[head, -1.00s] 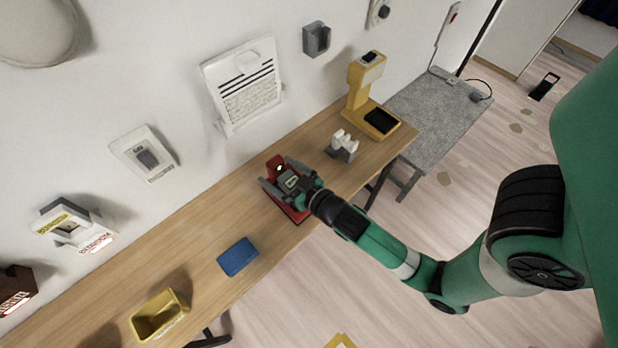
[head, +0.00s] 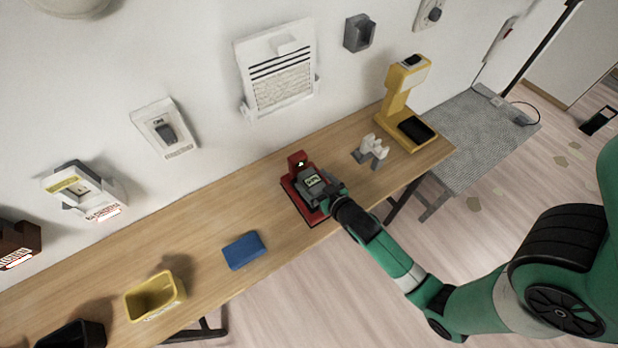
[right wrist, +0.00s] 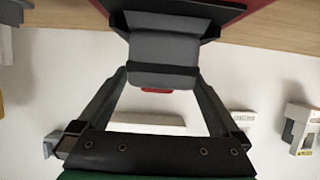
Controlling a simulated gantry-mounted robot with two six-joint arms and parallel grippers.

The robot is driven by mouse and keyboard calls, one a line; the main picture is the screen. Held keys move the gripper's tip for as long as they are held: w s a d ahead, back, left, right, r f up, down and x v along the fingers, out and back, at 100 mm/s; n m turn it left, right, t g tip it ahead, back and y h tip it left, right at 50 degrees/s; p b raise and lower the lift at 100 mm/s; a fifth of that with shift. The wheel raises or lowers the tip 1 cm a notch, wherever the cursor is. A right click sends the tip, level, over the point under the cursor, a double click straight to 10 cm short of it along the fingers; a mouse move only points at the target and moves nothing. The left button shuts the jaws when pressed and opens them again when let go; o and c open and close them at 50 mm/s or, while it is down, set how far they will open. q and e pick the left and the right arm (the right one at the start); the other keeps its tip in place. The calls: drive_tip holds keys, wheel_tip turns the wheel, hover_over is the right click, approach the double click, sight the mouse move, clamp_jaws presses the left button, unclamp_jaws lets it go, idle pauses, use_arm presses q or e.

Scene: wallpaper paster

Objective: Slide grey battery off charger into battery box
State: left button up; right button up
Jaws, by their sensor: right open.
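The red charger (head: 290,184) stands on the wooden shelf, right of its middle. The grey battery (head: 313,181) sits on the charger with a small label on top. My right gripper (head: 322,193) is at the battery. In the right wrist view its open fingers (right wrist: 160,78) stand on either side of the grey battery (right wrist: 160,48), which I see between them. A yellow open box (head: 155,297) with lettering on its front stands at the left on the shelf. A black open box (head: 72,336) is cut off at the bottom edge. I cannot read which is the battery box.
A blue block (head: 244,250) lies between charger and yellow box. A small white-and-grey stand (head: 372,152) and a yellow stand (head: 405,105) are to the right. Wall fixtures, including a switch (head: 165,132), hang behind. The shelf is bare between the blue block and the wall.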

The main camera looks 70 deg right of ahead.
sight(308, 177)
drive_tip(key=shift+x, duration=1.95)
clamp_jaws()
drive_tip(key=c, duration=0.6)
unclamp_jaws()
drive_tip(key=c, duration=0.9)
drive_tip(key=shift+s, duration=0.15)
